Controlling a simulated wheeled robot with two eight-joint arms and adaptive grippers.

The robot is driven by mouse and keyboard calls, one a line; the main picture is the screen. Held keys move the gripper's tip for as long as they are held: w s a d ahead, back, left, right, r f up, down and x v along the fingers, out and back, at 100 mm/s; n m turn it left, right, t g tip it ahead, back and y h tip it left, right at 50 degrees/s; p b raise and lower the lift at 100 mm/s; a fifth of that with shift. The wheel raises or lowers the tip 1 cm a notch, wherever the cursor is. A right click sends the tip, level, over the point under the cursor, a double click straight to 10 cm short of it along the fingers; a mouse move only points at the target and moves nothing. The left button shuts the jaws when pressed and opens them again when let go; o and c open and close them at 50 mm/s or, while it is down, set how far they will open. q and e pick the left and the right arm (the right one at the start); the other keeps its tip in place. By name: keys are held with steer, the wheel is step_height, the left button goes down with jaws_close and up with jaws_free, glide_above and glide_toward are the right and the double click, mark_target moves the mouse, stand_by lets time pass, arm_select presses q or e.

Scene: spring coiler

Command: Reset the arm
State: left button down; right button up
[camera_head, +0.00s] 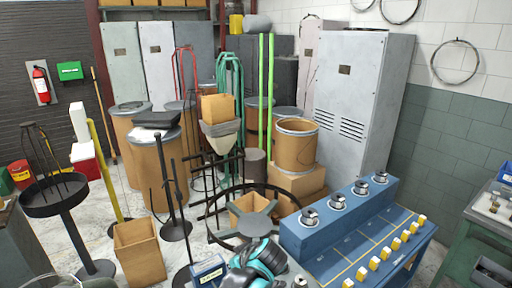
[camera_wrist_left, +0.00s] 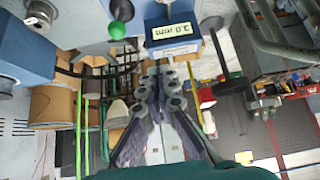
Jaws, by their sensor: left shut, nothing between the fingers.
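My left arm, teal and black, shows at the bottom middle of the head view, beside a small blue box with a display (camera_head: 208,271). In the left wrist view my left gripper (camera_wrist_left: 165,72) is shut and empty, its two fingers meeting at the tips. The blue display box (camera_wrist_left: 173,35) appears upside down just beyond the fingertips; I cannot tell whether they touch. A green knob (camera_wrist_left: 116,31) lies left of it. My right gripper is in neither view.
A blue bench (camera_head: 345,250) with round metal fittings and several yellow-white blocks is at the right. A round black frame (camera_head: 243,215), a cardboard box (camera_head: 140,252) and a black dish stand (camera_head: 55,195) stand left of it. Drums and grey cabinets (camera_head: 358,100) fill the back.

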arm_select(q)
steer(key=s+a+f+m+h+b, duration=0.2)
steer(key=s+a, duration=0.3)
steer(key=s, duration=0.5)
steer(key=s+a+f+m+h+b, duration=0.2)
steer(key=s+a+m, duration=0.3)
steer(key=s, duration=0.5)
steer(key=shift+a+f+t+h+b, duration=0.3)
steer(key=shift+a+f+h+b, duration=0.1)
steer(key=shift+a+f, duration=0.1)
steer(key=shift+s, duration=0.1)
